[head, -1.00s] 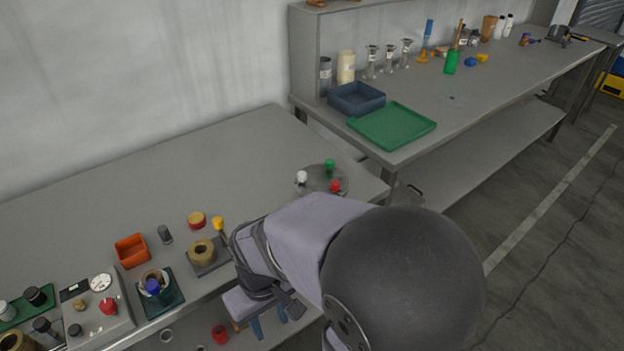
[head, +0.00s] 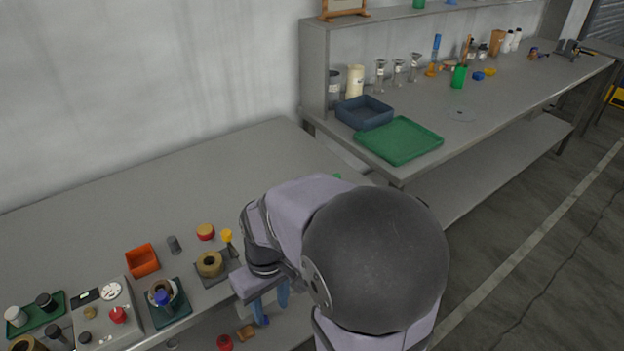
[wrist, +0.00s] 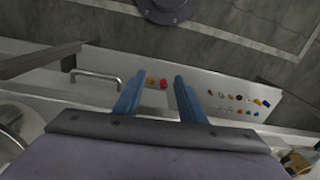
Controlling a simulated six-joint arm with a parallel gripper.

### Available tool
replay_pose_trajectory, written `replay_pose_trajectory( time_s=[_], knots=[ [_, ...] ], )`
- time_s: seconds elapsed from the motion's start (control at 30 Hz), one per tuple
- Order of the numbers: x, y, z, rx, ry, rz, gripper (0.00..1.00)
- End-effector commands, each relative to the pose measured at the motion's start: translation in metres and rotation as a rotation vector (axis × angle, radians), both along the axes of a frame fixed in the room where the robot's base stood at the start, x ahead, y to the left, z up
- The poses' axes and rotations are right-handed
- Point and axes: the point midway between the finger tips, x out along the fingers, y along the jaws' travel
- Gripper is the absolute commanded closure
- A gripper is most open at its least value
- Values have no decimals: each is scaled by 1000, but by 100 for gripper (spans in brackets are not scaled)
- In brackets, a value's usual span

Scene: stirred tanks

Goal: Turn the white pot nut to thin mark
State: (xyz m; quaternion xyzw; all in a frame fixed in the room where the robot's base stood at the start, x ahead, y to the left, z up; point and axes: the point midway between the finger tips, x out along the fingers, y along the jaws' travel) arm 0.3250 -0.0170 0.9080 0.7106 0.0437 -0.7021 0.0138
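My gripper (head: 268,302) has its blue fingers pointing down at the near table's front edge in the head view. In the wrist view (wrist: 156,88) the fingers are apart with nothing held between them. A white-capped piece (head: 15,315) sits on a small green tray at the far left; I cannot tell if it is the pot nut. The round plate that carried white, green and red knobs is now mostly behind my arm. Only a bit of green (head: 337,177) shows there, and the white knob is hidden. No thin mark can be made out.
The near table holds an orange bin (head: 142,261), a brass ring on a dark pad (head: 210,264), a yellow-topped piece (head: 227,236) and a grey box with a dial (head: 100,312). A green tray (head: 399,141) lies on the far bench. The near table's back is clear.

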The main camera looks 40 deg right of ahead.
Motion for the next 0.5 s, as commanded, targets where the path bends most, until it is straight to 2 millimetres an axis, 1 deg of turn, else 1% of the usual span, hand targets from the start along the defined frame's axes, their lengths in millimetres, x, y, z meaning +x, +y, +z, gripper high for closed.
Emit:
replay_pose_trajectory(
  time_s=[0.03, 0.07, 0.1, 0.17, 0.2, 0.27, 0.3, 0.37, 0.4, 0.47, 0.5],
  knots=[
    [18, -11, 19, 16, -8, 15, 63],
    [28, -18, 27, 26, -14, 34, 63],
    [43, -28, 37, 40, -25, 58, 63],
    [65, -46, 52, 63, -45, 102, 63],
    [79, -60, 62, 77, -63, 133, 63],
    [99, -83, 76, 96, -93, 181, 63],
    [111, -99, 85, 107, -116, 215, 63],
    [127, -124, 97, 119, -152, 266, 63],
    [136, -141, 104, 125, -177, 300, 63],
    [147, -165, 114, 128, -216, 346, 63],
    [153, -181, 120, 129, -240, 378, 63]
  ],
)
